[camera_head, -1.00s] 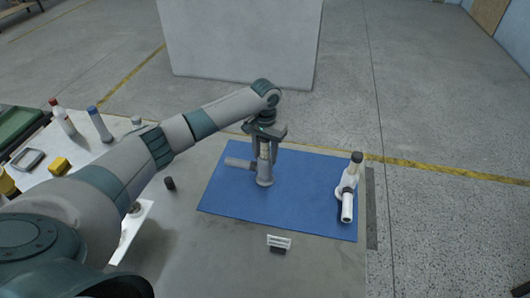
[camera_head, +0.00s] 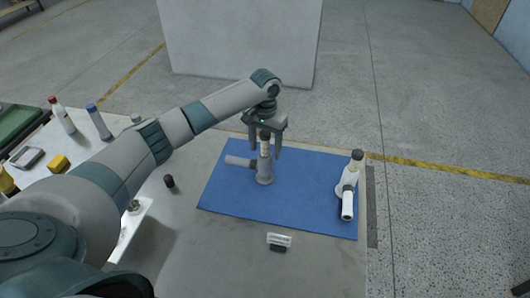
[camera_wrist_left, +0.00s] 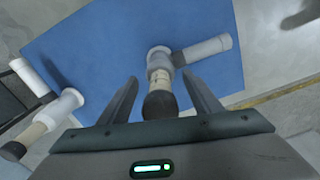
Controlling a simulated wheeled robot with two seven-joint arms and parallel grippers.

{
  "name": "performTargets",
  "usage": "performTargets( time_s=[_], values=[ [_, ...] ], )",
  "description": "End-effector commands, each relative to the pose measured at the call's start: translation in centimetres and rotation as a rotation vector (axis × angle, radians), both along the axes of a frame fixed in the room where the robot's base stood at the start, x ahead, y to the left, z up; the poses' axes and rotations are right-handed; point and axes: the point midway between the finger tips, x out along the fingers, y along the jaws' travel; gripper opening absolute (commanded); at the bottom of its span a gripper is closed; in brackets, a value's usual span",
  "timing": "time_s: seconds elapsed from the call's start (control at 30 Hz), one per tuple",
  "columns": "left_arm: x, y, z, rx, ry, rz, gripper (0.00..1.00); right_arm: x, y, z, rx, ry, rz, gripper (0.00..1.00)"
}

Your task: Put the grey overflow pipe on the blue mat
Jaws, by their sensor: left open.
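The grey overflow pipe (camera_head: 265,172) stands upright on the blue mat (camera_head: 225,200), left of its middle. Its side branch points left and its dark cap is at the top. My left gripper (camera_head: 266,151) is open above it, with one finger on each side of its upper part. In the left wrist view, the pipe (camera_wrist_left: 159,76) shows between the spread fingers (camera_wrist_left: 161,82), with visible gaps on both sides. My right gripper is not in view.
A white pipe (camera_head: 348,190) with a dark cap stands at the mat's right side. A small card holder (camera_head: 279,241) and a black cylinder (camera_head: 169,181) are on the grey table. Bottles (camera_head: 98,122) and a yellow block (camera_head: 58,164) are at left.

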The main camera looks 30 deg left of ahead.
Motion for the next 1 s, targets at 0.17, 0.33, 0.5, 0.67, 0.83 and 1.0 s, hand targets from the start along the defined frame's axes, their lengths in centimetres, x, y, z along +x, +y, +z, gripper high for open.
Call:
performTargets(
  time_s=[0.17, 0.33, 0.5, 0.67, 0.83, 1.0],
  values=[
    [0.1, 0.0, 2.8, -0.001, -0.003, -0.001, 0.58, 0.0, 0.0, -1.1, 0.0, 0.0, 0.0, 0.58],
    [0.1, 0.0, 5.9, 0.0, -0.003, -0.001, 0.58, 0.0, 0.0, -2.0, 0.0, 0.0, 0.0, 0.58],
    [0.0, 0.0, 8.4, 0.0, -0.001, -0.001, 0.58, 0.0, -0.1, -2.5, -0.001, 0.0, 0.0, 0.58],
    [0.0, 0.0, 9.7, 0.0, 0.0, -0.001, 0.58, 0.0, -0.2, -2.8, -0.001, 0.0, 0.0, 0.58],
    [0.0, 0.0, 10.0, -0.001, 0.001, -0.001, 0.58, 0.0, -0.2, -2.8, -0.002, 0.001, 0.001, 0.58],
    [0.0, 0.0, 10.0, -0.001, 0.001, -0.001, 0.58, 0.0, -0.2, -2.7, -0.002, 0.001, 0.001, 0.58]
  ],
)
